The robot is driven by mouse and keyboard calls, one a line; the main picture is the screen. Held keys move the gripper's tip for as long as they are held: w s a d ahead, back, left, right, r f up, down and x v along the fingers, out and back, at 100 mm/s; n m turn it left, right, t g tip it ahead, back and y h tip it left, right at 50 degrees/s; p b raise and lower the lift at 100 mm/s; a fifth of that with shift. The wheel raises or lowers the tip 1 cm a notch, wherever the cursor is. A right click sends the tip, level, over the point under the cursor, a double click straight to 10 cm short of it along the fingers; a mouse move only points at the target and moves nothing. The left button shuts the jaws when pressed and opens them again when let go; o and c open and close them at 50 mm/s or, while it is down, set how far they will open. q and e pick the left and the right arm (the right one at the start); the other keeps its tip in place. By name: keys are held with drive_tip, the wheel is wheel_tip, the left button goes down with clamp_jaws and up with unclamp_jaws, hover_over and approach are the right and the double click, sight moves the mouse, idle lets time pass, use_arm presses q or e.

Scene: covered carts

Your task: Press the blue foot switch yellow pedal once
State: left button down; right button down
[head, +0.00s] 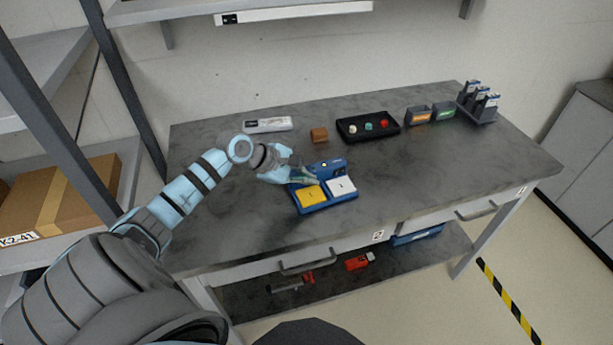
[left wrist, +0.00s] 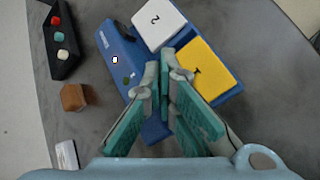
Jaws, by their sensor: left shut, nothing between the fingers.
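The blue foot switch (head: 324,204) lies on the grey workbench with a yellow pedal (head: 311,195) on its left and a white pedal (head: 341,187) on its right. The yellow pedal also shows in the left wrist view (left wrist: 207,69), beside the white pedal (left wrist: 158,22). My left gripper (head: 313,180) is over the left rear part of the switch, its fingers shut and empty. In the left wrist view its fingertips (left wrist: 166,57) lie close to the yellow pedal's edge; I cannot tell whether they touch. My right gripper is not in view.
A black tray (head: 353,138) with three coloured buttons and a brown block (head: 319,134) stand behind the switch. A white device (head: 267,125) lies at the back left. Small boxes (head: 432,114) and a holder (head: 481,112) stand at the back right. The bench's right front is clear.

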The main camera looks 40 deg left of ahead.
sight(307, 189)
use_arm(q)
drive_tip(key=shift+f+p, duration=0.2)
drive_tip(key=shift+p, duration=0.1)
drive_tip(key=shift+f, duration=0.15)
drive_tip(key=shift+s+f, duration=0.1)
drive_tip(key=shift+f, duration=0.45)
idle(0.7)
drive_tip(key=shift+r+p, duration=1)
drive_tip(key=shift+p, duration=0.45)
wheel_tip(307, 189, up, 5)
drive_tip(key=p, duration=0.6)
